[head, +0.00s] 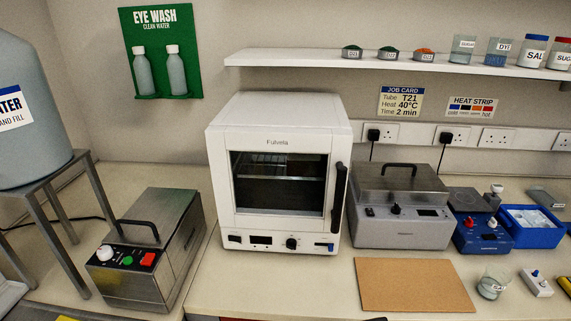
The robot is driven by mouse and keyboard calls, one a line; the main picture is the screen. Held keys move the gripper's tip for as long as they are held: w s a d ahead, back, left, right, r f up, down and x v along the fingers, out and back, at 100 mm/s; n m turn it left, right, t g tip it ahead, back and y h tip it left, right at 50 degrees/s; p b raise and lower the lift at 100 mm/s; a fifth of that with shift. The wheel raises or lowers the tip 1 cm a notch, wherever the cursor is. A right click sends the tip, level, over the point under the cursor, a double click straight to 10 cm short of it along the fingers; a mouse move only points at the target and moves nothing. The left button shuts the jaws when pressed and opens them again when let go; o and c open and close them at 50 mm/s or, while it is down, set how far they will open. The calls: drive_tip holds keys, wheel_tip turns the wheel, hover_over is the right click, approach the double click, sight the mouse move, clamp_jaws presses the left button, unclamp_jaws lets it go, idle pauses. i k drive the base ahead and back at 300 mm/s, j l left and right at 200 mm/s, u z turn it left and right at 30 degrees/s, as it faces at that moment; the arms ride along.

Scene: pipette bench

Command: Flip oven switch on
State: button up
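The white oven (278,116) stands on the bench near the middle of the head view. Its windowed door is closed, with a black vertical handle (339,195) on the right. The display looks dark. My gripper is not in view.
A steel box with a red switch (148,259) stands left of the oven. A lidded steel bath (400,230) stands close on its right. A brown board (414,285) lies in front of the bath. The bench directly in front of the oven is clear. A shelf (300,58) hangs above.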

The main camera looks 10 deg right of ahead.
sight(234, 238)
drive_tip(key=j+u, duration=0.2)
drive_tip(key=u, duration=0.25)
drive_tip(key=i+j+u, duration=0.1)
drive_tip(key=u, duration=0.3)
drive_tip(key=i+j+u, duration=0.1)
drive_tip(key=u, duration=0.35)
drive_tip(key=i+j+u, duration=0.1)
drive_tip(key=u, duration=0.3)
drive_tip(key=j, duration=0.1)
